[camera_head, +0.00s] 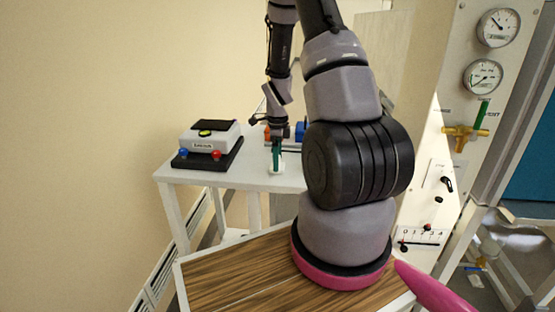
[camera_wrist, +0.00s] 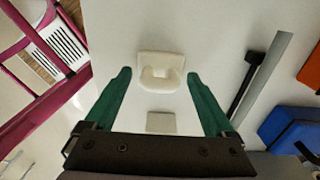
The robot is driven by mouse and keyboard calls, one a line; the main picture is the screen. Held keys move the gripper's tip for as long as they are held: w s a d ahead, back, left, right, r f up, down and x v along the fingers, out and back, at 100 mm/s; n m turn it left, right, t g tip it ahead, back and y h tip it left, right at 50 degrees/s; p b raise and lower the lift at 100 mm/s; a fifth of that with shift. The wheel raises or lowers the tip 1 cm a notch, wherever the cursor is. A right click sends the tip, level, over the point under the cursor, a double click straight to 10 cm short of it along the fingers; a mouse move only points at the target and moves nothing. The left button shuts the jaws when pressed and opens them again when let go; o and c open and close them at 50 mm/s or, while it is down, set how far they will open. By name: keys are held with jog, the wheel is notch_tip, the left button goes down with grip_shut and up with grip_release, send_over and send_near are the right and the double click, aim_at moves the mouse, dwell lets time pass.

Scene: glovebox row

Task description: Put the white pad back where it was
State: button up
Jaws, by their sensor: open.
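A white pad with a raised loop on top (camera_wrist: 160,72) lies on the pale table, between and just beyond my fingertips in the wrist view. A smaller flat cream square (camera_wrist: 161,122) lies nearer my palm; I cannot tell whether it is a separate pad or a mark. My gripper (camera_wrist: 159,77) is open, its green fingers on either side of the loop piece and apart from it. In the head view my gripper (camera_head: 277,155) points down over the white table, and a white piece shows just below it, partly hidden by the fingers.
A white device on a black base (camera_head: 208,145), with red and blue knobs, stands on the table's left. A metal bar (camera_wrist: 265,75) with a black part, a blue block (camera_wrist: 290,128) and an orange block (camera_wrist: 312,70) lie right of my gripper. A gauge panel (camera_head: 468,100) stands far right.

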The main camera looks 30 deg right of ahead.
jog(key=s+a+r+n+t, duration=0.1)
jog(key=s+a+r+n, duration=0.15)
jog(key=r, duration=0.95)
jog(key=s+a+r+n+t, duration=0.1)
jog(key=a+r+n, duration=0.15)
jog(key=r, duration=0.85)
jog(key=s+a+r+n+t+y, duration=0.1)
jog(key=s+a+r+n+t, duration=0.1)
jog(key=s+a+r+n, duration=0.2)
jog(key=s+a+r+n+t+y, duration=0.1)
jog(key=s+a+r+n+t, duration=0.2)
jog(key=s+r+n, duration=0.8)
jog(key=shift+s+a+n, duration=0.4)
jog(key=shift+s+a, duration=0.2)
jog(key=shift+a, duration=0.1)
